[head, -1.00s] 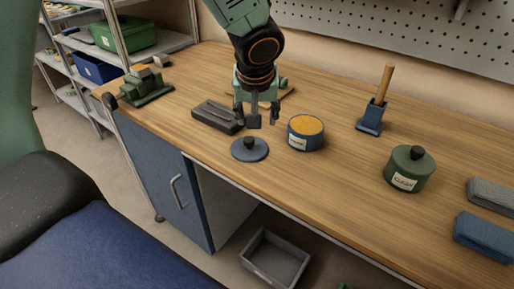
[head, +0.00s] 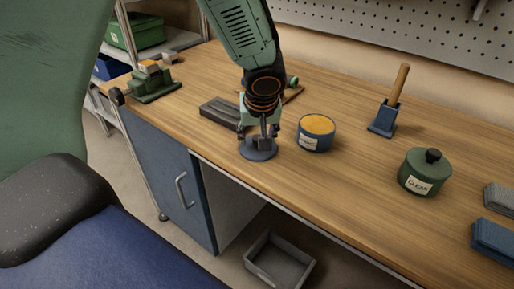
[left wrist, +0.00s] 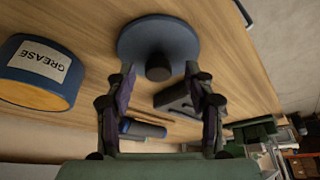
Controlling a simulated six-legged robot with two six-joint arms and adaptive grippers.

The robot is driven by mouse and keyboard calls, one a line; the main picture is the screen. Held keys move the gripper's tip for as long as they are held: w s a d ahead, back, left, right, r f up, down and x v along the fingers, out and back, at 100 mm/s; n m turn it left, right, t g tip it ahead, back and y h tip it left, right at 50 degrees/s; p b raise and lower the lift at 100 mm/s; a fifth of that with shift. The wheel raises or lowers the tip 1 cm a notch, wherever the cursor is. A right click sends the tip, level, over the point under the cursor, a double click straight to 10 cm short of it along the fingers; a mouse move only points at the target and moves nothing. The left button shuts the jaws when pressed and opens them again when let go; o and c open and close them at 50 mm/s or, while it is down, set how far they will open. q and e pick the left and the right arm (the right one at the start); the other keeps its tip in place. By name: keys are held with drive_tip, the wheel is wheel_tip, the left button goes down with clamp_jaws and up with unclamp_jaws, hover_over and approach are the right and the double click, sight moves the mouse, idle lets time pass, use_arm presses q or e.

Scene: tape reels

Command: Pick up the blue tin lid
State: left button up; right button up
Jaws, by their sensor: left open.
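The blue tin lid (head: 258,154) lies flat on the workbench near its front edge, and my gripper hides part of it in the head view. In the left wrist view the lid (left wrist: 140,36) shows as a blue disc with a dark round knob (left wrist: 158,67). My left gripper (head: 260,140) is open and points down, just above the lid. In the left wrist view the two fingertips (left wrist: 160,72) stand on either side of the knob, apart from it. My right gripper is not in view.
The open blue grease tin (head: 316,133) stands close to the right of the lid. A dark block (head: 219,112) lies behind-left. A brush in a blue holder (head: 383,120) and a green lidded tin (head: 424,172) stand further right. A grey bin (head: 278,262) is on the floor.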

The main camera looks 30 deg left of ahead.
use_arm(q)
drive_tip(key=shift+d+r, duration=0.1)
drive_tip(key=shift+d, duration=0.1)
drive_tip(key=shift+c, duration=0.2)
drive_tip(key=shift+a, duration=0.2)
drive_tip(key=c, duration=0.4)
drive_tip(key=shift+d, duration=0.15)
drive_tip(key=c, duration=0.5)
clamp_jaws()
